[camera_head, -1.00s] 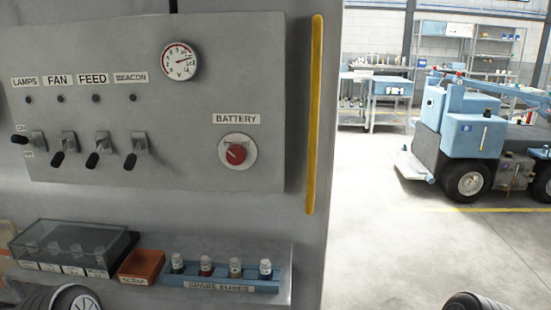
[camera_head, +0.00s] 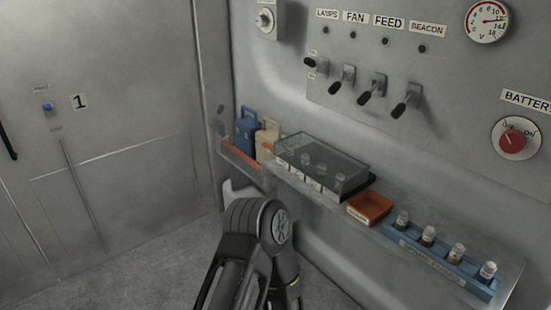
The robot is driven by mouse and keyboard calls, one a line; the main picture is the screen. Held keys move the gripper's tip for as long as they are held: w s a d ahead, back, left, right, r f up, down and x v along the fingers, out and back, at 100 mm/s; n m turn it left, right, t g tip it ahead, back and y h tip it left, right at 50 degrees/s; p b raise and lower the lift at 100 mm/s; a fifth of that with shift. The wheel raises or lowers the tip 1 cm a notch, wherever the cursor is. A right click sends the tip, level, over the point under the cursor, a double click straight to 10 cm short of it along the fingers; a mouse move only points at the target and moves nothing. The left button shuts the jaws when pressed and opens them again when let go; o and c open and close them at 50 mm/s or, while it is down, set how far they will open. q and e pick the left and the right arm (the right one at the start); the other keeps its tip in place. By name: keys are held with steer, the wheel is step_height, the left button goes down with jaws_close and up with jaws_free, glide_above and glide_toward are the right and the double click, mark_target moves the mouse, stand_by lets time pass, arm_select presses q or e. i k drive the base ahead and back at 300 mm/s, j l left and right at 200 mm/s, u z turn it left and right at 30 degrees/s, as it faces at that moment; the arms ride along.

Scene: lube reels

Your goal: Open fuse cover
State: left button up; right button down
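The clear fuse cover (camera_head: 337,163) lies closed over a dark fuse box on the wall shelf, in the middle of the head view. Several pale fuses with small labels show through it. Part of one of my dark arms rises from the bottom middle, in front of and below the shelf, apart from the cover in the picture. Neither of my grippers can be made out.
Right of the cover are an orange scrap tray (camera_head: 370,209) and a blue spare-fuse rack (camera_head: 442,257) with several fuses. Left are a blue container (camera_head: 246,135) and a beige one (camera_head: 267,143). Above is a switch panel (camera_head: 455,90) with levers. A metal door (camera_head: 100,120) stands left.

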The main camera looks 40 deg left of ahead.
mark_target(270, 146)
steer(key=u, duration=1.05)
steer(key=i+j+z, duration=0.25)
steer(key=i+j, duration=0.15)
steer(key=j, duration=0.2)
steer(key=i+j+z, duration=0.2)
steer(key=i+j, duration=0.15)
steer(key=j, duration=0.3)
steer(key=i+j+z, duration=0.15)
steer(key=j, duration=0.2)
steer(key=i+j+z, duration=0.1)
steer(key=j, duration=0.25)
steer(key=i+j+z, duration=0.15)
steer(key=j, duration=0.25)
steer(key=i, duration=0.05)
